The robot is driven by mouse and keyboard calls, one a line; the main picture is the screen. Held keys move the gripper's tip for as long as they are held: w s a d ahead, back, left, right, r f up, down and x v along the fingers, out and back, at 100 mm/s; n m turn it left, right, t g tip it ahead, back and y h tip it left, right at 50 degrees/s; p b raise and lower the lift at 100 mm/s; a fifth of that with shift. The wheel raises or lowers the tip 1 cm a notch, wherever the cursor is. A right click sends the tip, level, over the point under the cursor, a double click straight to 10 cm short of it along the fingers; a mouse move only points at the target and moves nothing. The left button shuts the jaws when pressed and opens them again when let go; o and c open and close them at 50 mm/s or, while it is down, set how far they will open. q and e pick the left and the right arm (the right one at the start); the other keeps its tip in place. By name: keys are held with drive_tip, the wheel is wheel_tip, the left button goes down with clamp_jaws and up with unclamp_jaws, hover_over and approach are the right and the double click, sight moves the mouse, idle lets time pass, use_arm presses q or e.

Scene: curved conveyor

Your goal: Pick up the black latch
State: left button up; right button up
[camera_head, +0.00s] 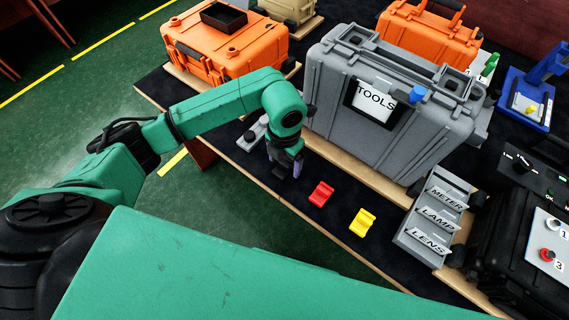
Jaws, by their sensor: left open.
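My left gripper (287,170) points down over the dark front strip of the conveyor, in front of the grey TOOLS case (335,128). It is open; its fingertips are small and dark here. I cannot make out a separate black latch; the arm and gripper cover part of the strip, and black would hardly show against it. A red latch-like piece (321,194) and a yellow one (362,222) lie to the right of the gripper, apart from it. My right gripper is not in view.
A small grey fixture (252,135) with a dark knob sits left of the gripper. An orange case (220,48) stands at the back left.

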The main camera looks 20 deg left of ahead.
use_arm(q)
drive_tip(key=shift+f, duration=0.5)
clamp_jaws()
drive_tip(key=shift+r, duration=0.1)
wheel_tip(320, 180, up, 15)
drive_tip(key=b, duration=0.2)
wheel_tip(320, 180, up, 8)
drive_tip(key=r+p, duration=0.1)
drive_tip(key=p, duration=0.4)
hover_over(285, 163)
drive_tip(key=shift+s+a+f, duration=0.1)
drive_tip(key=shift+f, duration=0.2)
